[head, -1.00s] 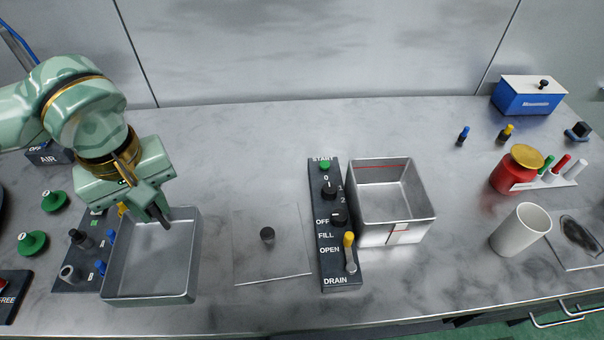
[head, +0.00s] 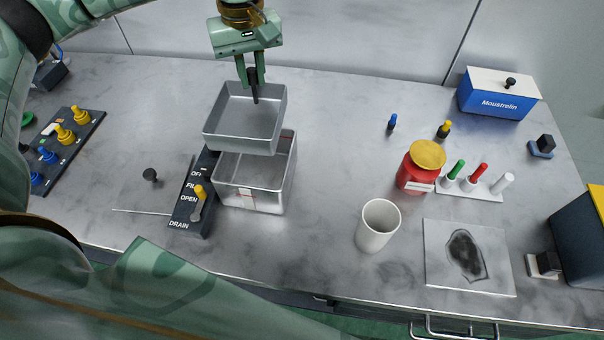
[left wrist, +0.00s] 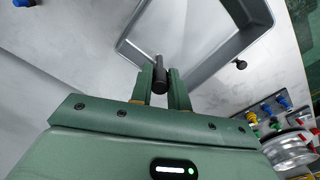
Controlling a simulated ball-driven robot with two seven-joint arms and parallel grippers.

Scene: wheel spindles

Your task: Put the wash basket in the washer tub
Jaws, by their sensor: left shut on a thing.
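The wash basket (head: 238,142), a shallow open grey metal tray, hangs in the head view above the washer tub, apart from its floor. My left gripper (head: 254,85) is shut on the basket at its far wall. In the left wrist view the fingers (left wrist: 161,78) close around a dark upright piece beside the basket's rim (left wrist: 232,50). My right gripper is out of view.
The control panel (head: 188,210) with a yellow-tipped drain lever stands left of the tub. A white cup (head: 378,228), a red jar (head: 417,175) and a pen rack (head: 468,188) stand to the right. The blue box (head: 497,98) is at the back right.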

